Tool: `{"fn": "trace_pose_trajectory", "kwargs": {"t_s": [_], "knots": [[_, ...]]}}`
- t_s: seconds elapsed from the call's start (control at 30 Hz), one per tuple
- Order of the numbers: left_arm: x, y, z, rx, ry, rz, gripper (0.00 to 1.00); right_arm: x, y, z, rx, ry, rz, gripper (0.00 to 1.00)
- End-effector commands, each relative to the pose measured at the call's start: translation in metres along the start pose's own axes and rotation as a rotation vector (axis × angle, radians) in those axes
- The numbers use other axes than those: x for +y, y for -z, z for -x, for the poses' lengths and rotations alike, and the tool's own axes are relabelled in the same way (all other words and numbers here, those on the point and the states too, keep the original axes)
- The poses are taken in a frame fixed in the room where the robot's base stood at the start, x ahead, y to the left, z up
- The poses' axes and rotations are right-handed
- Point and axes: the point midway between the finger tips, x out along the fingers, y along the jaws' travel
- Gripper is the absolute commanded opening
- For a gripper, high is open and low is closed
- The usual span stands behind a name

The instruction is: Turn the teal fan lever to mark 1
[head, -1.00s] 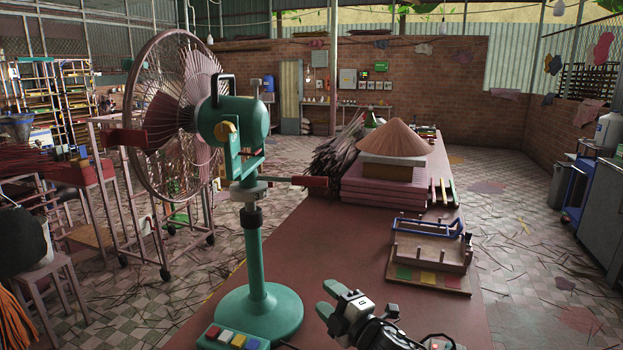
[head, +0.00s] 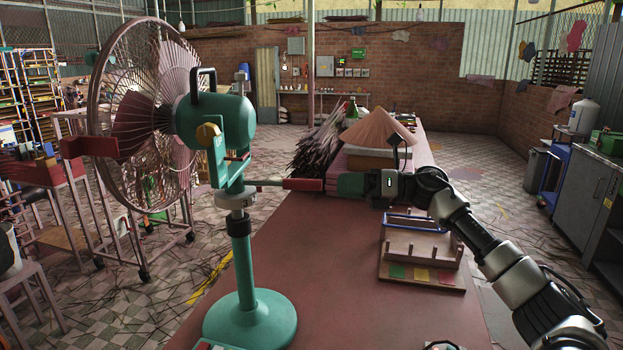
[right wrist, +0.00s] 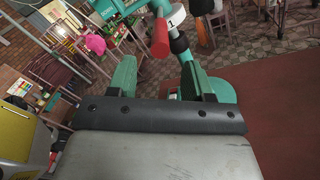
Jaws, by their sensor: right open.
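The teal fan (head: 215,125) stands on a round base on the table. Its lever, a thin rod with a red handle (head: 303,184), sticks out to the right from below the fan head. The pale collar (head: 240,201) under it shows a 3 in the head view; in the right wrist view the collar (right wrist: 176,24) shows a 1 close beside the lever. My right gripper (head: 341,184) is level with the handle, just off its free end. In the right wrist view its teal fingers are apart, with the red handle (right wrist: 160,40) ahead between their tips. My left gripper is not in view.
A wooden rack (head: 424,250) with coloured squares stands on the table below my right arm. A conical hat (head: 378,130) on stacked boards and a dark bundle of sticks (head: 312,152) lie behind the gripper. The table front (head: 340,300) is clear.

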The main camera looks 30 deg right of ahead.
Motion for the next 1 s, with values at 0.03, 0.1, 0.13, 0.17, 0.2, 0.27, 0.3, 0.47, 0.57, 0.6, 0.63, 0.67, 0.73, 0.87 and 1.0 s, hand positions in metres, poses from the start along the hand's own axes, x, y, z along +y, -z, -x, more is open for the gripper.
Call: {"fn": "trace_pose_trajectory", "kwargs": {"t_s": [0.03, 0.1, 0.13, 0.17, 0.2, 0.27, 0.3, 0.47, 0.57, 0.6, 0.63, 0.67, 0.73, 0.87, 1.0], "knots": [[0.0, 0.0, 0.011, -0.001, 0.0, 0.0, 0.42, 0.004, -0.004, -0.012, 0.0, -0.005, -0.001, 0.51], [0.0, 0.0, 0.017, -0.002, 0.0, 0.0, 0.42, 0.004, -0.004, -0.026, 0.0, -0.006, -0.001, 0.51], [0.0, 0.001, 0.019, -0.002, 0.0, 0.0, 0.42, 0.004, -0.004, -0.032, 0.0, -0.005, -0.002, 0.51], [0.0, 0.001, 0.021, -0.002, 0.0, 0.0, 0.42, 0.004, -0.004, -0.037, -0.001, -0.005, -0.002, 0.51], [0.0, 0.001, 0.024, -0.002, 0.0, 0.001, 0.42, 0.004, -0.004, -0.044, -0.001, -0.005, -0.002, 0.51], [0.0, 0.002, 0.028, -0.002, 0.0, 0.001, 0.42, 0.003, -0.003, -0.052, -0.001, -0.004, -0.002, 0.51], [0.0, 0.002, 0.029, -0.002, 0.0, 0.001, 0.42, 0.002, -0.003, -0.058, -0.001, -0.003, -0.003, 0.51], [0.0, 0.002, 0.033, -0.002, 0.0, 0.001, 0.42, 0.001, -0.001, -0.07, -0.001, -0.002, -0.001, 0.51], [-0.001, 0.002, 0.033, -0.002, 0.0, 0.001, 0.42, 0.001, 0.0, -0.073, 0.0, -0.002, -0.002, 0.51], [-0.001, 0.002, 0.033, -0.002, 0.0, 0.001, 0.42, 0.001, 0.0, -0.073, 0.0, -0.001, -0.002, 0.51], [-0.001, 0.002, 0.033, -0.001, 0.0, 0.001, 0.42, 0.0, 0.0, -0.073, 0.0, -0.001, -0.002, 0.51], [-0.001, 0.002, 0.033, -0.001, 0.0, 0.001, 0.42, 0.0, 0.001, -0.073, 0.0, -0.001, -0.002, 0.51], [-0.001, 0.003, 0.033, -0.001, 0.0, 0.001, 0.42, 0.0, 0.001, -0.073, 0.0, -0.001, -0.002, 0.51], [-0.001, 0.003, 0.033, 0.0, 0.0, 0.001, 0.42, 0.0, 0.0, -0.073, 0.0, -0.001, -0.002, 0.38], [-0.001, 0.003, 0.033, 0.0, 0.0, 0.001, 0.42, 0.0, 0.0, -0.073, -0.001, -0.001, -0.002, 0.17]]}}
